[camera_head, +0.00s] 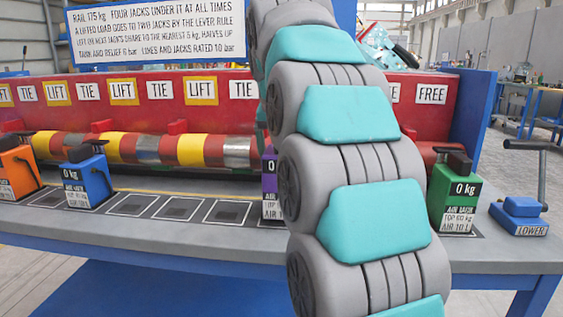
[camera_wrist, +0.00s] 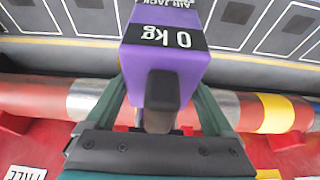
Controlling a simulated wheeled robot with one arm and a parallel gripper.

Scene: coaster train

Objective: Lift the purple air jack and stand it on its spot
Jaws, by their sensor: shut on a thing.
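The purple air jack (camera_wrist: 175,66) fills the middle of the wrist view, with a black "0 kg" display on it. My gripper (camera_wrist: 160,115) is shut on it, one finger on each side. In the head view only a narrow strip of the purple jack (camera_head: 269,178) shows at the left edge of my arm; the rest and my gripper are hidden. Whether its base touches the bench cannot be told. Outlined square spots (camera_head: 178,208) lie in a row on the grey bench, several of them empty.
An orange jack (camera_head: 18,172) and a blue jack (camera_head: 88,180) stand left, a green jack (camera_head: 453,196) right. A blue "LOWER" lever block (camera_head: 521,216) is at the far right. The banded rail (camera_head: 160,149) and red panel with TIE, LIFT and FREE labels (camera_head: 140,110) run behind.

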